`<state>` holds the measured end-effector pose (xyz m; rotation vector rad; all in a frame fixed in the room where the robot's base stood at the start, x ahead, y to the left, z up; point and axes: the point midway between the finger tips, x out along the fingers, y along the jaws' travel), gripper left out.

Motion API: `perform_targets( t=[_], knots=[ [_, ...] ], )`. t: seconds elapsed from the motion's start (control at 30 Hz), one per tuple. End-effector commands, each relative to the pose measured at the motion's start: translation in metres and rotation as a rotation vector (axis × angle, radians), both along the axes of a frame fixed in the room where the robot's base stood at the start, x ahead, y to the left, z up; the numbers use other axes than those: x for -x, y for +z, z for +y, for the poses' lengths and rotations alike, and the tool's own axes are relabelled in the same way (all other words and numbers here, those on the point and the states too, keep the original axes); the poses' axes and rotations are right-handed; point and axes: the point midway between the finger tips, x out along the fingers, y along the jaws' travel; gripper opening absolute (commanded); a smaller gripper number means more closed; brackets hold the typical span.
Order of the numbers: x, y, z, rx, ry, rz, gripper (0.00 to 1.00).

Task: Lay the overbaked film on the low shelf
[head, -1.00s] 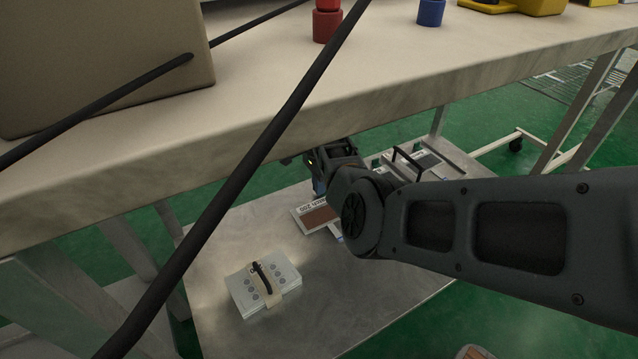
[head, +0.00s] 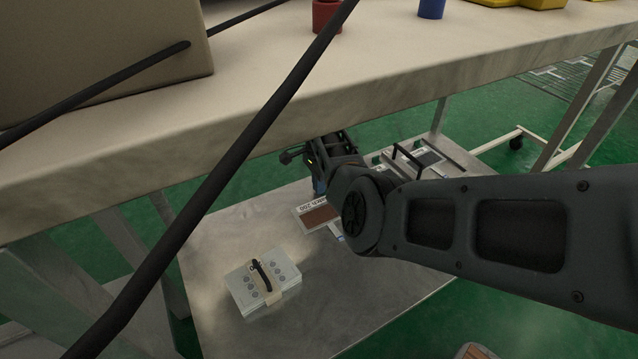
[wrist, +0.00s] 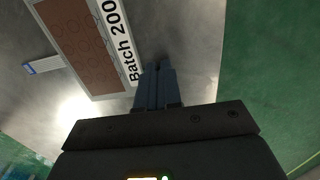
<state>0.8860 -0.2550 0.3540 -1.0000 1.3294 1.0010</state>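A brown film with a white strip reading "Batch 200" (head: 319,216) lies on the low metal shelf (head: 215,240), under the worktop. It also shows in the wrist view (wrist: 82,45), flat over bare metal. My gripper (wrist: 160,66) has its two blue-grey fingers together, pointing at the shelf beside the film's label edge. I see nothing between the fingers; whether they touch the film is unclear. In the head view my forearm and wrist hide part of the film and most of the gripper.
A stack of pale keypad sheets with a strap and black handle (head: 262,285) sits on the shelf, front left. A tray with a black handle (head: 425,160) stands at the back. The worktop (head: 400,85) overhangs my gripper. A blue-white tag (wrist: 43,65) sticks out near the film.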

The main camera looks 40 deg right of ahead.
Motion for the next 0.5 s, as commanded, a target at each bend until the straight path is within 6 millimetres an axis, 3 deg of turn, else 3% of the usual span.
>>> perform_targets(
  t=[0.13, 0.2, 0.4, 0.5],
  knots=[
    [-0.0001, 0.0002, 0.0, 0.0, 0.0, 0.0, 0.0],
    [-0.0001, 0.0002, 0.0, 0.0, 0.0, 0.0, 0.11],
    [0.0, 0.0002, 0.0001, 0.0, 0.0, 0.0, 0.3],
    [0.0, 0.0002, 0.0001, 0.0, 0.0, 0.0, 0.34]
  ],
)
